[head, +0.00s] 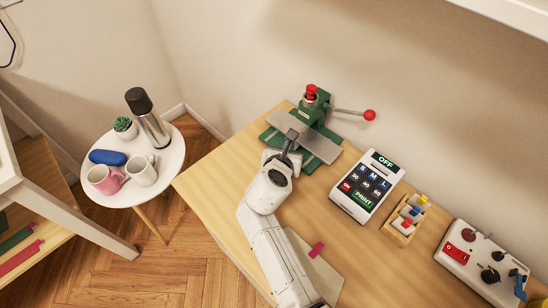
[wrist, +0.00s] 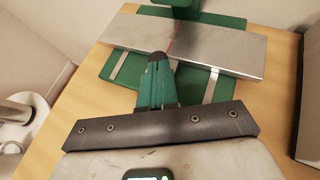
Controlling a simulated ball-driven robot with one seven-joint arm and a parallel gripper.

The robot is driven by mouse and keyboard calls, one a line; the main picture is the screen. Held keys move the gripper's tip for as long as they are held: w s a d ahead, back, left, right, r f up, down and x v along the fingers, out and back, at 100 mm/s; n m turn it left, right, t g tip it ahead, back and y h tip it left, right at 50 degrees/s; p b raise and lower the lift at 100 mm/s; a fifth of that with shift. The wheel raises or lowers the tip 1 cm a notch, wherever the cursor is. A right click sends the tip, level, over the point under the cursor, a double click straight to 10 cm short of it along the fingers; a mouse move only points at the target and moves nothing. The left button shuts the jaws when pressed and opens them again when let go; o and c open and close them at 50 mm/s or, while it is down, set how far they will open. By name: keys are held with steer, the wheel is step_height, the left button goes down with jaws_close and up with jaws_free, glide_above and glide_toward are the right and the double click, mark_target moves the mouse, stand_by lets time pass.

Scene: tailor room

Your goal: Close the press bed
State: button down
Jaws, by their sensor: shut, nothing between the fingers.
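The green press (head: 318,108) stands at the back of the wooden table, with a red-knobbed lever (head: 369,115) reaching to its right. Its bed is a flat grey metal plate (head: 320,147) lying across a green base, out in front of the press body. In the wrist view the plate (wrist: 235,50) crosses the top, with pale rails (wrist: 211,87) showing on the base on my side of it. My gripper (head: 292,135) is shut and empty. In the wrist view its fingertips (wrist: 158,60) overlap the plate's near edge, around its middle. I cannot tell whether they touch it.
A white label printer (head: 367,187), a small wooden box of coloured pieces (head: 408,219) and a white control box (head: 482,262) stand right of the press. A pink tab (head: 317,249) lies beside my arm. A round side table (head: 130,170) with mugs and a flask stands left.

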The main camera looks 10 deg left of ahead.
steer(key=shift+w+d, duration=0.5)
steer(key=shift+w, duration=0.1)
steer(key=shift+r, duration=0.1)
